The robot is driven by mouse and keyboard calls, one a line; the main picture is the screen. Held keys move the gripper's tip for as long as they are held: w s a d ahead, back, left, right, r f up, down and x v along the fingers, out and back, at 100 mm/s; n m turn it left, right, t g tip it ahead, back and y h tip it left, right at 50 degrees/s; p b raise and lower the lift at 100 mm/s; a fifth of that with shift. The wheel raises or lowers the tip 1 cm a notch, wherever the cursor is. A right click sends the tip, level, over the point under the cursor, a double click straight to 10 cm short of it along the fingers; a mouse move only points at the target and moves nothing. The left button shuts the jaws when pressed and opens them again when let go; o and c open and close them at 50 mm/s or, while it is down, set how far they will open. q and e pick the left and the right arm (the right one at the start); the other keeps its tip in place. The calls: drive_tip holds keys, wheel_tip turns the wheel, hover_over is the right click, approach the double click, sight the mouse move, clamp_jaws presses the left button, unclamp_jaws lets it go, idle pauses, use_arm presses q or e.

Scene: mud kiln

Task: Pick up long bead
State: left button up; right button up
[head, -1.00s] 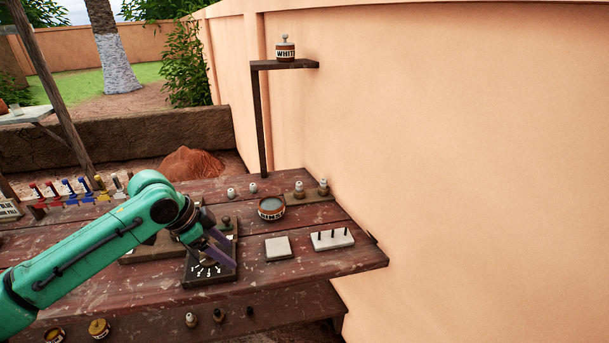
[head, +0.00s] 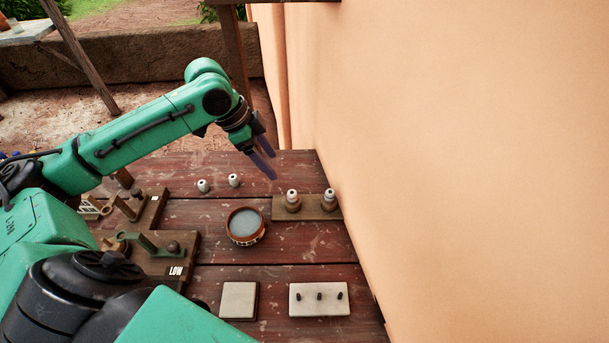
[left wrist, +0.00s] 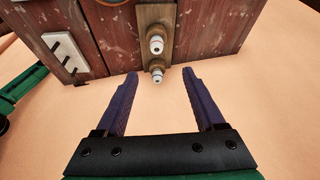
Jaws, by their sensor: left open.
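Two small white beads stand on brown holders on a wooden board at the back right of the table: a left one (head: 292,195) and a right one (head: 330,193). Both also show in the left wrist view, one farther up (left wrist: 156,46) and one lower (left wrist: 157,76). Two more white beads, one (head: 203,186) and another (head: 234,180), stand on the bare table. I cannot tell which is the long bead. My left gripper (head: 273,166) is open and empty, above the back of the table, left of the board. My right gripper is out of view.
A round bowl (head: 246,226) of grey stuff stands left of the board (head: 312,207). In front are a pale square block (head: 239,300) and a white block with three dark pegs (head: 319,299). The peach wall (head: 450,150) rises close along the right.

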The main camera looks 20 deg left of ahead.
use_arm(q)
approach(289, 192)
drive_tip(key=d+f, duration=0.2)
drive_tip(key=x, duration=0.2)
drive_tip(key=p+x, duration=0.1)
drive_tip(key=x, duration=0.1)
drive_tip(key=a+p+x, duration=0.1)
drive_tip(key=x, duration=0.2)
drive_tip(key=shift+w, duration=0.25)
drive_tip(key=shift+d+f, duration=0.15)
drive_tip(key=shift+f, duration=0.2)
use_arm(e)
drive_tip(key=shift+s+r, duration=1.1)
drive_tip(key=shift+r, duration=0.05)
use_arm(q)
drive_tip(key=c, duration=1.1)
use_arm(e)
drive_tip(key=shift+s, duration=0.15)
